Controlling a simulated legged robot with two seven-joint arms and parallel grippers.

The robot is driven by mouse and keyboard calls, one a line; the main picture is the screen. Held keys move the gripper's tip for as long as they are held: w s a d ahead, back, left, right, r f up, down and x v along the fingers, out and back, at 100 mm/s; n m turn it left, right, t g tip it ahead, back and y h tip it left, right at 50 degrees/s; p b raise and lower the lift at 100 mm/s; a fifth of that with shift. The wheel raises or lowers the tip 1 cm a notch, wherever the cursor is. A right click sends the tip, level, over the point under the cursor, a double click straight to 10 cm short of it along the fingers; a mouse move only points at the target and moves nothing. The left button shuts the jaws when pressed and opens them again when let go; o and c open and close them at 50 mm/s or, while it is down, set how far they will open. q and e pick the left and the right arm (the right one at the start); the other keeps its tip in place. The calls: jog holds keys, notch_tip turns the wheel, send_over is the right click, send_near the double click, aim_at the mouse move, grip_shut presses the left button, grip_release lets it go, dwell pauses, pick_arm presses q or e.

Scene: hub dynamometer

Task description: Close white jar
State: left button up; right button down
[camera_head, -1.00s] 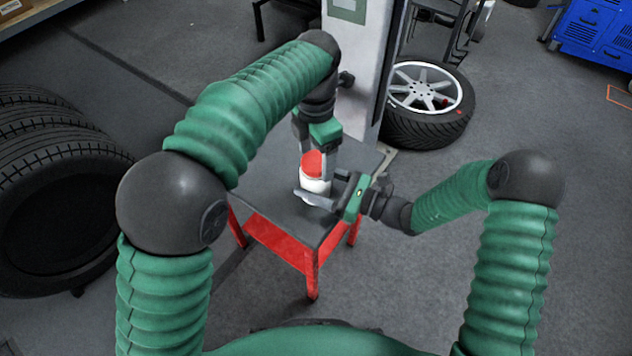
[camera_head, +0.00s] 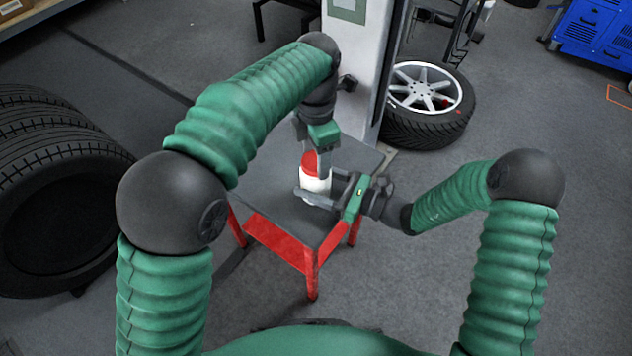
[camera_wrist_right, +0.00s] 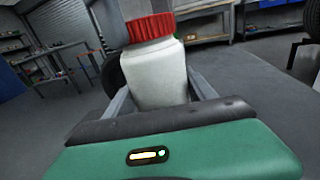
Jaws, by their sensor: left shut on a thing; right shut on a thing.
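The white jar (camera_head: 314,186) with a red ribbed lid (camera_head: 310,162) stands upright on a small grey-topped table. My right gripper (camera_head: 318,190) is shut on the jar body from the right side. In the right wrist view the jar (camera_wrist_right: 158,76) sits between my right fingers, with the red lid (camera_wrist_right: 151,27) on its mouth. My left gripper (camera_head: 313,158) points down from above and is shut on the lid. In the right wrist view its fingers partly hide the lid's top. I cannot tell how tightly the lid sits.
The table (camera_head: 265,190) has a bare top left of the jar and red sides. A white column (camera_head: 355,60) stands behind it. A wheel (camera_head: 430,105) lies at the back right, stacked tyres (camera_head: 45,190) at the left.

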pick_arm(q)
jog(key=m, duration=1.8)
jog(key=shift+m, duration=0.3)
jog(key=m, duration=0.6)
jog(key=shift+a, duration=0.1)
jog(key=m, duration=0.7)
jog(key=shift+w, duration=0.1)
pick_arm(e)
jog(key=shift+a, duration=0.1)
pick_arm(q)
jog(key=m, duration=0.7)
pick_arm(e)
jog(key=shift+s, duration=0.1)
pick_arm(q)
jog(key=m, duration=0.6)
jog(key=shift+f, duration=0.1)
jog(key=m, duration=0.3)
jog(key=shift+m, duration=0.4)
jog(key=m, duration=0.4)
jog(key=o, duration=1.2)
jog(key=shift+c, duration=0.2)
jog(key=o, duration=0.4)
